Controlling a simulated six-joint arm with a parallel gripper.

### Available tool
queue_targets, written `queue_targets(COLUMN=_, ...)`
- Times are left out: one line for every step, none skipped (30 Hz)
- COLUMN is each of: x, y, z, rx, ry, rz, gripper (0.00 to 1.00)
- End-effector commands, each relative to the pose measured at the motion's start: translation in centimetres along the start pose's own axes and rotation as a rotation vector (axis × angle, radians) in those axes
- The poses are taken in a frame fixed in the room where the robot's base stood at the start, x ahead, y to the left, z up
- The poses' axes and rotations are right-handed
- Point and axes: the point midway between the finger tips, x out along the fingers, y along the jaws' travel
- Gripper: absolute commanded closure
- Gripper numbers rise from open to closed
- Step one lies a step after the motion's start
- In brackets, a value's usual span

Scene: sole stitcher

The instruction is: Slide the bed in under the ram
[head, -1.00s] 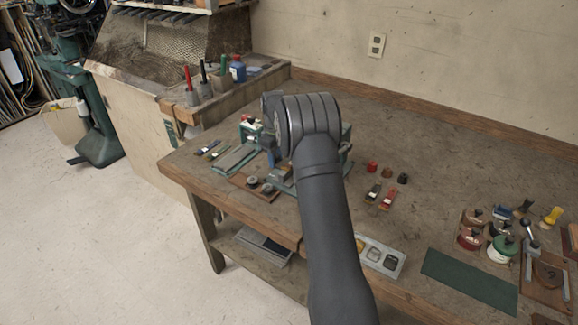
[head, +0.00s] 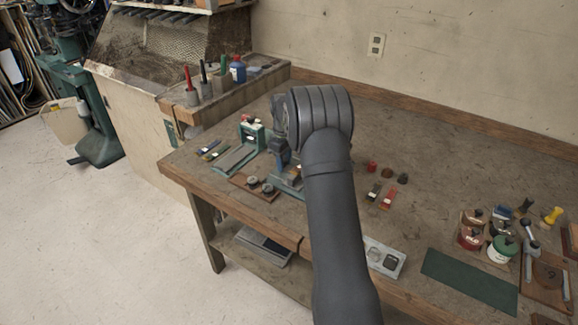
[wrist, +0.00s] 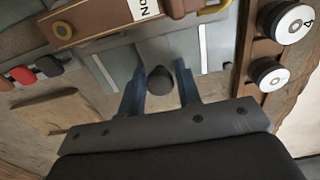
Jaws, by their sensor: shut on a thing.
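My gripper (wrist: 160,92) shows in the wrist view with two blue fingers, closed on a dark round knob (wrist: 159,79). The knob stands at the near edge of a grey plate, which looks like the bed (wrist: 122,62). Above it in the picture is a brown block (wrist: 95,22) with a white label, its text partly cut off. I cannot tell how far the bed sits under the ram. In the head view, my arm hides much of the machine; a teal-green part (head: 251,132) and a grey base (head: 288,188) show beside it.
A wooden board with round knobs (head: 254,187) lies close by; its white-topped knobs (wrist: 273,75) flank the fingers at right. A grey tray (head: 383,258) and green mat (head: 468,279) lie further right.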

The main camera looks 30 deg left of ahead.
Motion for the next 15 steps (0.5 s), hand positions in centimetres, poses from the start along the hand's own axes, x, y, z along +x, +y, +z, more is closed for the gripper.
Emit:
queue_targets(x=-0.1, y=0.0, z=0.4, rx=0.001, ry=-0.001, rz=0.0, gripper=0.82)
queue_targets(x=-0.1, y=0.0, z=0.6, rx=0.001, ry=0.0, rz=0.0, gripper=0.82)
queue_targets(x=-0.1, y=0.0, z=0.8, rx=0.001, ry=0.0, rz=0.001, gripper=0.82)
queue_targets(x=-0.1, y=0.0, z=1.0, rx=0.001, ry=0.0, rz=0.001, gripper=0.82)
queue_targets(x=-0.1, y=0.0, z=1.1, rx=0.001, ry=0.0, rz=0.001, gripper=0.82)
queue_targets(x=-0.1, y=0.0, z=1.4, rx=0.0, ry=0.0, rz=0.001, gripper=0.82)
queue_targets(x=-0.1, y=0.0, z=1.6, rx=0.0, ry=0.001, rz=0.001, gripper=0.82)
queue_targets(x=-0.1, y=0.0, z=1.7, rx=0.0, ry=0.001, rz=0.001, gripper=0.82)
queue_targets(x=-0.1, y=0.0, z=2.0, rx=0.0, ry=0.0, rz=0.001, gripper=0.82)
queue_targets(x=-0.1, y=0.0, z=2.1, rx=0.001, ry=0.0, rz=0.001, gripper=0.82)
queue_targets(x=-0.1, y=0.0, z=2.3, rx=0.001, ry=0.0, rz=0.0, gripper=0.82)
queue_targets(x=-0.1, y=0.0, z=2.5, rx=0.001, ry=0.0, rz=0.0, gripper=0.82)
queue_targets(x=-0.1, y=0.0, z=2.6, rx=0.001, ry=0.0, rz=0.001, gripper=0.82)
queue_targets(x=-0.1, y=0.0, z=2.8, rx=0.001, ry=0.0, rz=0.001, gripper=0.82)
queue_targets(x=-0.1, y=0.0, z=2.9, rx=0.001, ry=0.0, rz=0.001, gripper=0.82)
